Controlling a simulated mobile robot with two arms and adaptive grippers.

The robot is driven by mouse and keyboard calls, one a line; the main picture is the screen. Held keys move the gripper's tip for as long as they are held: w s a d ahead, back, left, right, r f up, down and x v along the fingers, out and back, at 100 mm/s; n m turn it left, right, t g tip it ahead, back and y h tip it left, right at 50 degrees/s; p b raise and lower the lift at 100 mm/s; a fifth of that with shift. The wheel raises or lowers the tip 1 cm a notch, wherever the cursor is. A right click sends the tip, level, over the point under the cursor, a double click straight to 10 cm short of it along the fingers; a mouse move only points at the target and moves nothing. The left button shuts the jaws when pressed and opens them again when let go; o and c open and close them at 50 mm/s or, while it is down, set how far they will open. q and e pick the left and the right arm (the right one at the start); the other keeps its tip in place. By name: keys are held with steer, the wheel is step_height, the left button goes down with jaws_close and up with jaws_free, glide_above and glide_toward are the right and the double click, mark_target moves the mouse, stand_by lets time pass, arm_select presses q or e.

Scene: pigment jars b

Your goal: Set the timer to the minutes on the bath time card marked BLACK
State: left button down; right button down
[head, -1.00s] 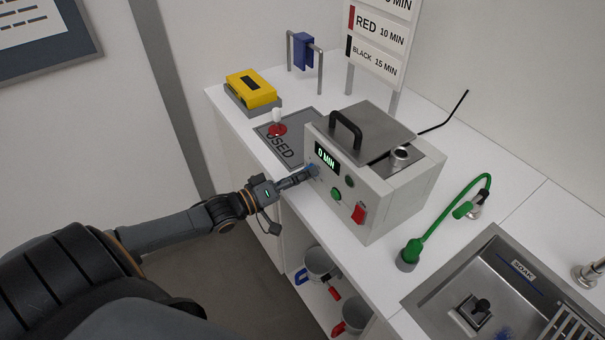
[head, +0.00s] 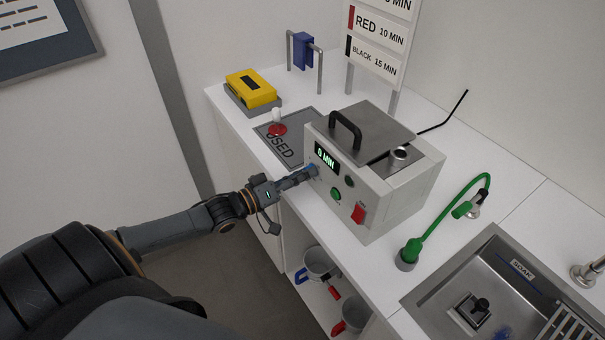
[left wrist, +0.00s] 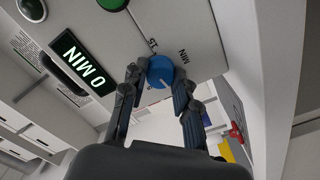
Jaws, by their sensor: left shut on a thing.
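The grey-white bath unit (head: 382,212) stands on the counter with its front towards my left arm. Its timer display (head: 326,156) reads 0 MIN, and the display also shows in the left wrist view (left wrist: 83,62). Beside it is a blue timer knob (left wrist: 160,72), with a 15 mark and MIN printed around it. My left gripper (left wrist: 156,90) is shut on the blue knob, one finger on each side. In the head view the gripper (head: 308,173) mostly hides the knob. The card marked BLACK (head: 373,63) on the sign reads 15 MIN. My right gripper is out of view.
A green button (head: 336,194) and a red switch (head: 359,213) are on the unit's front. A yellow device (head: 251,88) and the USED mat (head: 270,131) lie to the left. A green hose (head: 440,222) and a steel sink (head: 440,283) are to the right.

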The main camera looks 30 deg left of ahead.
arm_select(q)
steer(key=m+p, duration=0.1)
steer(key=m, duration=0.4)
steer(key=shift+r, duration=0.1)
steer(key=m+p, duration=0.1)
steer(key=m, duration=0.9)
steer(key=shift+m, duration=0.4)
steer(key=m+b, duration=0.1)
steer(key=m, duration=0.3)
steer(key=shift+m, duration=0.3)
steer(key=m+b, duration=0.1)
steer(key=m, duration=0.3)
steer(key=shift+m+b, duration=0.3)
steer(key=m, duration=0.1)
steer(key=m+b, duration=0.1)
steer(key=m, duration=0.1)
steer(key=m+b, duration=0.1)
steer(key=m, duration=0.1)
steer(key=shift+f, duration=0.3)
steer(key=m+b, duration=0.4)
steer(key=m, duration=0.2)
steer(key=shift+m, duration=0.3)
steer(key=shift+m+b, duration=1.2)
steer(key=shift+m, duration=0.8)
steer(key=shift+s, duration=0.1)
